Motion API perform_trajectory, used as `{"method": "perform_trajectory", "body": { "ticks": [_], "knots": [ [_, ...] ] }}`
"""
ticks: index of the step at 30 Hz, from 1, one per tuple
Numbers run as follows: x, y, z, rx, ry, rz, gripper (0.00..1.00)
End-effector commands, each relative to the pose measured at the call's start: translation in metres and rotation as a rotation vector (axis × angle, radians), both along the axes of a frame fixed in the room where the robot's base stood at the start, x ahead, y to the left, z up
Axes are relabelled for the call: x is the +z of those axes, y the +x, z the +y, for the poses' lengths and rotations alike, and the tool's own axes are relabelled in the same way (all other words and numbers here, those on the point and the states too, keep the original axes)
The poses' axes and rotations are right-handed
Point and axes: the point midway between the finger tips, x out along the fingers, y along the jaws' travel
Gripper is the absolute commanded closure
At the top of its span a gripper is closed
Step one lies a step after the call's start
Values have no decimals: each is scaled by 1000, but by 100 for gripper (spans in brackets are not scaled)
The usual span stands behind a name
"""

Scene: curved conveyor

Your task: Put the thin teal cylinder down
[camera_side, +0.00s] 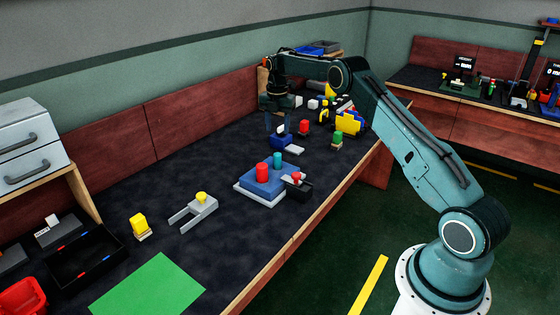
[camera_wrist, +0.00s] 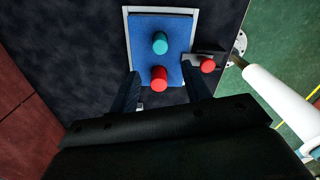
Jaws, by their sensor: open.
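The teal cylinder (camera_side: 277,158) stands upright on a blue block (camera_side: 262,187) set on a pale grey base. It also shows in the wrist view (camera_wrist: 160,42), beyond my fingertips. A thicker red cylinder (camera_side: 262,171) stands on the same blue block; the wrist view shows it (camera_wrist: 159,79) nearer to my gripper. My gripper (camera_wrist: 163,88) is open, with nothing between its fingers. In the side view my gripper (camera_side: 275,122) hangs above the table, behind the blue block and clear of the teal cylinder.
A black holder (camera_side: 300,190) with a red piece stands against the block's right side. A grey fork-shaped part (camera_side: 192,213), a yellow piece (camera_side: 138,224) and a green mat (camera_side: 148,288) lie nearer.

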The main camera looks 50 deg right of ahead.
Motion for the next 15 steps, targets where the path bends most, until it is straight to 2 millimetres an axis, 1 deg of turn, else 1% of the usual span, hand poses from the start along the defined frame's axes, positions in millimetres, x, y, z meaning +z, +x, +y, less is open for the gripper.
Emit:
{"method": "perform_trajectory", "body": {
  "ticks": [11, 15],
  "knots": [
    [0, 0, 0, -1, -1, -1, 52],
    [8, 0, 3, -16, -3, -7, 52]
  ]
}}
